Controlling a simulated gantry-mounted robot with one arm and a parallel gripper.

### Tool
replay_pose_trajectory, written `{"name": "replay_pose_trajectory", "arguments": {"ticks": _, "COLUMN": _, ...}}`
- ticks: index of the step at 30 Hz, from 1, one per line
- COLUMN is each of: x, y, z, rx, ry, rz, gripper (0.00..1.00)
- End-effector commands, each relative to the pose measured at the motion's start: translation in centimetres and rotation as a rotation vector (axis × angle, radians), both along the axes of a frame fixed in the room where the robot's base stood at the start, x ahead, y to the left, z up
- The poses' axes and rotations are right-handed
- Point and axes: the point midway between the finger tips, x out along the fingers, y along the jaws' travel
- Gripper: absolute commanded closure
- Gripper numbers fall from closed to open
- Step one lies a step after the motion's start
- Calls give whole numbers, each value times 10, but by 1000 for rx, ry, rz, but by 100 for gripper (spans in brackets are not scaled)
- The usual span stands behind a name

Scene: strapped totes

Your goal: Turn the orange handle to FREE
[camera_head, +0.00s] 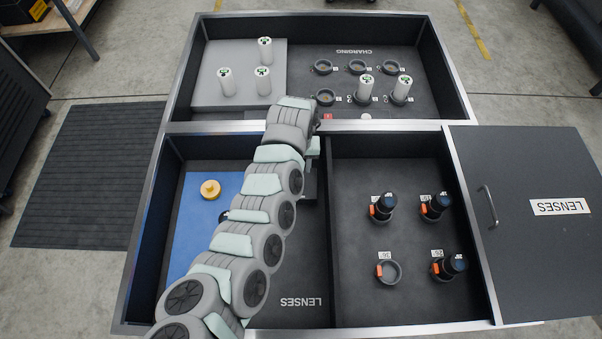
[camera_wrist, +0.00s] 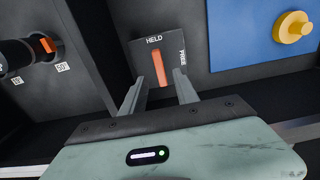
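The orange handle (camera_wrist: 158,67) is a slim bar on a dark plate (camera_wrist: 143,52) in the wrist view. Its far end points toward the word HELD; the word FREE is printed to the right of it. My gripper (camera_wrist: 161,80) is open, with one finger on each side of the handle and a visible gap on both sides. I cannot tell how far the fingertips are above the plate. In the head view my arm covers the handle, and only part of my gripper (camera_head: 313,148) shows near the middle divider.
A blue panel (camera_head: 190,235) with a yellow knob (camera_head: 210,189) lies to the left in the head view. Dark lenses (camera_head: 383,207) stand in the right compartment, beside an open lid (camera_head: 540,260). White cylinders (camera_head: 264,82) stand in the back compartment. Divider walls surround my gripper.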

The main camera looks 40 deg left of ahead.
Motion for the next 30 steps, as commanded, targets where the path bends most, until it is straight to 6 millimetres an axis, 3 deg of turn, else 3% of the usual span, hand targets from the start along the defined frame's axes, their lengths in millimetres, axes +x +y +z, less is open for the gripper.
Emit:
{"name": "replay_pose_trajectory", "arguments": {"ticks": 3, "x": -1, "y": 1, "z": -26, "rx": 1, "ry": 4, "rz": 0, "gripper": 64}}
{"name": "replay_pose_trajectory", "arguments": {"ticks": 9, "x": 0, "y": 1, "z": -48, "rx": 3, "ry": 0, "rz": 1, "gripper": 64}}
{"name": "replay_pose_trajectory", "arguments": {"ticks": 21, "x": 1, "y": 1, "z": -53, "rx": 2, "ry": -2, "rz": 2, "gripper": 64}}
{"name": "replay_pose_trajectory", "arguments": {"ticks": 30, "x": 0, "y": 1, "z": -53, "rx": 2, "ry": -2, "rz": 2, "gripper": 89}}
